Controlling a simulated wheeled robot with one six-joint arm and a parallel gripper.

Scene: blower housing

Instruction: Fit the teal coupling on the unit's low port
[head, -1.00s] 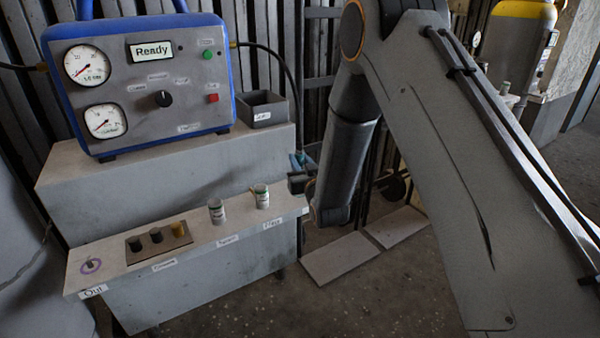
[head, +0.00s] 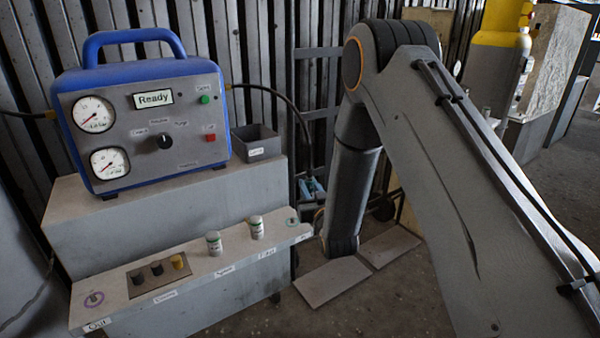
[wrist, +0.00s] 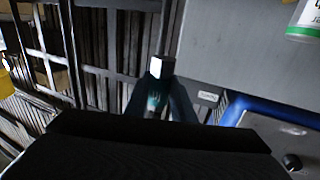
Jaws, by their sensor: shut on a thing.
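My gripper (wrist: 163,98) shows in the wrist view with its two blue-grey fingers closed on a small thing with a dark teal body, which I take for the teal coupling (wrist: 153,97). A bright white block-shaped part shows at its tip. In the head view my gripper (head: 312,188) is small, low behind the shelf's right end and partly hidden by my arm. The coupling is not clear there. The blue and grey unit (head: 150,135) stands on the upper step, with a "Ready" display and two gauges. I cannot tell which fitting is its low port.
The lower shelf (head: 200,268) holds two white cans (head: 214,243), a dark plate with black and yellow knobs (head: 158,271), a purple ring (head: 93,299) and a teal ring (head: 292,221). A grey bin (head: 256,143) stands beside the unit. A black hose (head: 285,98) runs from the unit's right side.

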